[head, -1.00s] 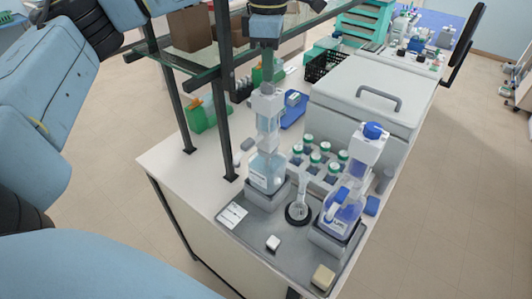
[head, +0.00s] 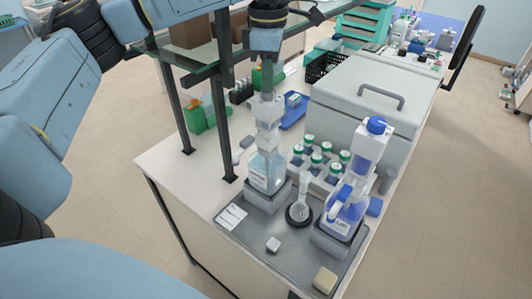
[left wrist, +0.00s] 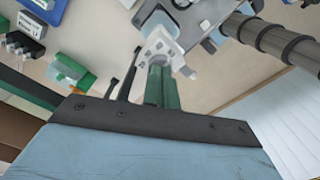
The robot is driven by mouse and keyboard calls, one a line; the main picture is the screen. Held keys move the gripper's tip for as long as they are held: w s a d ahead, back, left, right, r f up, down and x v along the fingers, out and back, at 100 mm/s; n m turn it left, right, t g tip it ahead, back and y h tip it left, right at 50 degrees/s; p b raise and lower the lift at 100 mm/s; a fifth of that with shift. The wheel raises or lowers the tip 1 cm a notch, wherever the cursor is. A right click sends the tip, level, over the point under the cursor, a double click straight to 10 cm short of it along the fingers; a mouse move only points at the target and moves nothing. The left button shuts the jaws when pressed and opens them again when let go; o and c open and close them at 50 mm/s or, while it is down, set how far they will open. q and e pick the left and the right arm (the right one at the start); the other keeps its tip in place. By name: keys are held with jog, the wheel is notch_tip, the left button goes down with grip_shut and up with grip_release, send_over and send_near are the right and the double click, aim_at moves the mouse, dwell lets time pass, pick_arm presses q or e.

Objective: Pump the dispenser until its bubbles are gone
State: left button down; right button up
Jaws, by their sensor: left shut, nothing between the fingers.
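A bottle-top dispenser (head: 268,168) with pale, clear liquid stands upright on a grey block, its white pump head (head: 269,110) on top. Bubbles in it are too small to tell. My left gripper (head: 267,94) is shut and empty, pointing down with its fingertips at the top of this pump head; they appear to touch. In the left wrist view, the green fingers (left wrist: 160,85) are together over the white head (left wrist: 160,48). A second dispenser (head: 345,210) with blue liquid and a blue cap stands to the right. My right gripper is not in view.
A grey tray (head: 260,248) holds both dispensers, a small glass flask (head: 303,199) in a black ring, and small blocks. Several green-capped bottles (head: 318,160) stand behind. A large grey lidded box (head: 365,90) is behind right; a dark shelf post (head: 226,120) is close left.

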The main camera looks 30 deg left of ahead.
pick_arm(q)
jog(key=shift+f+b, duration=0.45)
jog(key=shift+f, duration=0.6)
dwell(0.4)
jog(key=shift+r+p, duration=2.05)
jog(key=shift+r, duration=1)
notch_tip(320, 180, up, 5)
jog(key=p, duration=0.3)
jog(key=shift+p, duration=0.35)
jog(key=shift+s+f, duration=0.1)
